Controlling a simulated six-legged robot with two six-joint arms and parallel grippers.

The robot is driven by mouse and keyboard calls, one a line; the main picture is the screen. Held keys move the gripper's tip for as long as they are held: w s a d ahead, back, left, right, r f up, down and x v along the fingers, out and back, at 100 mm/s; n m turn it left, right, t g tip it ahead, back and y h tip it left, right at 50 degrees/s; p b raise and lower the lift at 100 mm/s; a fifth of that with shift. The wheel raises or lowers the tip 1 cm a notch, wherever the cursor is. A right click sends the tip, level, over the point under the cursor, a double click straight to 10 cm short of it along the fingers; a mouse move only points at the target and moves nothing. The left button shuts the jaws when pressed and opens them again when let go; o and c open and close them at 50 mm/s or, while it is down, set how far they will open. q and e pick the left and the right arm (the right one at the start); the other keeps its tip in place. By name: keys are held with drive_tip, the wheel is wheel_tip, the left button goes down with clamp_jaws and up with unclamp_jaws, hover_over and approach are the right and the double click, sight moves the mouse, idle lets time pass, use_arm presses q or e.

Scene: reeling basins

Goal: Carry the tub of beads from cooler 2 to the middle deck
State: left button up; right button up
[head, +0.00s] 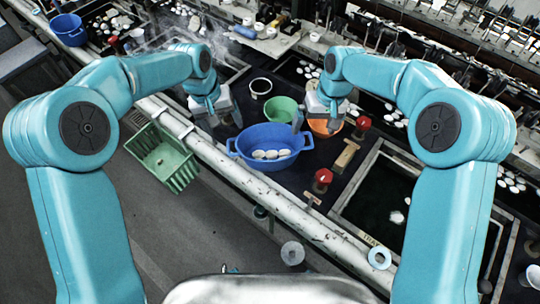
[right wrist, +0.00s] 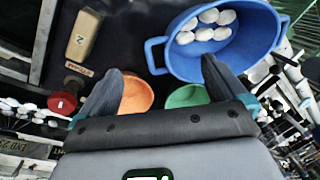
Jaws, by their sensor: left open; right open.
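A blue two-handled tub (head: 262,161) holding several white oval pieces stands upright on the dark deck in the middle of the head view. It also shows at the upper right of the right wrist view (right wrist: 225,62). My left gripper (head: 221,122) is open, just beyond the tub's left side. My right gripper (head: 318,122) is open above the deck near the tub's right handle, with nothing between its fingers; its fingers also show in the wrist view (right wrist: 158,85). A wooden block (right wrist: 83,35) marked 2 lies near the tub. Whether either finger touches the tub cannot be told.
A green bowl (head: 282,108) and an orange bowl (head: 321,131) stand behind the tub. Red-topped knobs (head: 322,178) stand at right, beside a dark framed basin (head: 375,205). A pale pipe (head: 235,170) runs along the front edge. A green basket (head: 160,152) hangs outside it.

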drive_tip(key=shift+w+d+r, duration=0.1)
drive_tip(key=shift+d+r, duration=0.05)
drive_tip(key=shift+r, duration=0.8)
drive_tip(key=shift+d+r, duration=0.15)
drive_tip(key=shift+r, duration=0.75)
